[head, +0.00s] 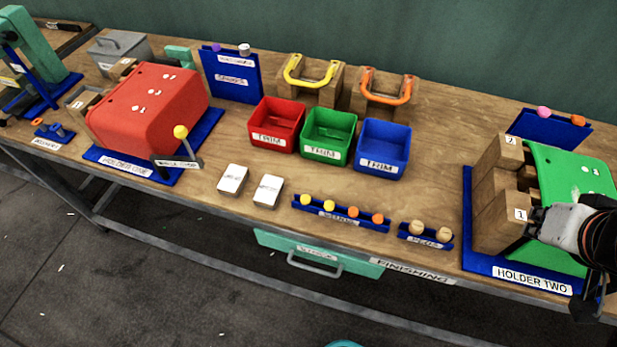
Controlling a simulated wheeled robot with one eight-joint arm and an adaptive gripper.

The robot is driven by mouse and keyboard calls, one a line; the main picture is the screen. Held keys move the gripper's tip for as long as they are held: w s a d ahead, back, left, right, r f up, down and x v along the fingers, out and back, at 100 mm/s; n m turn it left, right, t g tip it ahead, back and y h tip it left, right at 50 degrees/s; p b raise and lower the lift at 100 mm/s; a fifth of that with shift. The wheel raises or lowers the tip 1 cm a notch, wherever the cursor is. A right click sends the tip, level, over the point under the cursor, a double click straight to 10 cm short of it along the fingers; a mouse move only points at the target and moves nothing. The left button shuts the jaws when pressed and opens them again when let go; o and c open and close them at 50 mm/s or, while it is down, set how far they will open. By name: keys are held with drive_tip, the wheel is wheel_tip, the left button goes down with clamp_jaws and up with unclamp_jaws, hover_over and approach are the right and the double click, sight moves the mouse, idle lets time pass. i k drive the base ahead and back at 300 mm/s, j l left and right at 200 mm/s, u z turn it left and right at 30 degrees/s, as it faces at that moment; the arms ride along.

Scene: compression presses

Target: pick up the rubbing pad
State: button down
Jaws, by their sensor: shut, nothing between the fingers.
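No object has a label I can clearly read as rubbing pad. Two small pale blocks with small unreadable print, a left one (232,181) and a right one (267,191), lie flat near the table's front edge; I cannot tell if either is the pad. My gripper (534,221) is at the far right, shut and empty, beside the wooden blocks numbered 1 and 2 (499,205) of the green holder labelled HOLDER TWO (575,175). It is far from the pale blocks. My arm and gripper hide part of this holder; contact is unclear.
Red (276,124), green (329,136) and blue (383,146) TRIM bins stand mid-table. A blue rack (340,212) of colored pegs lies in front. A red holder (150,105) with a yellow-knobbed lever (183,140) is left. Bare wood lies right of the blue bin.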

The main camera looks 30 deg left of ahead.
sight(268, 194)
drive_tip(key=u, duration=1.8)
drive_tip(key=i+z, duration=0.15)
drive_tip(key=z, duration=0.25)
drive_tip(key=i+j+z, duration=0.1)
drive_tip(key=z, duration=0.3)
drive_tip(key=k+l, duration=0.1)
drive_tip(key=l, duration=0.15)
drive_tip(key=i+j, duration=0.2)
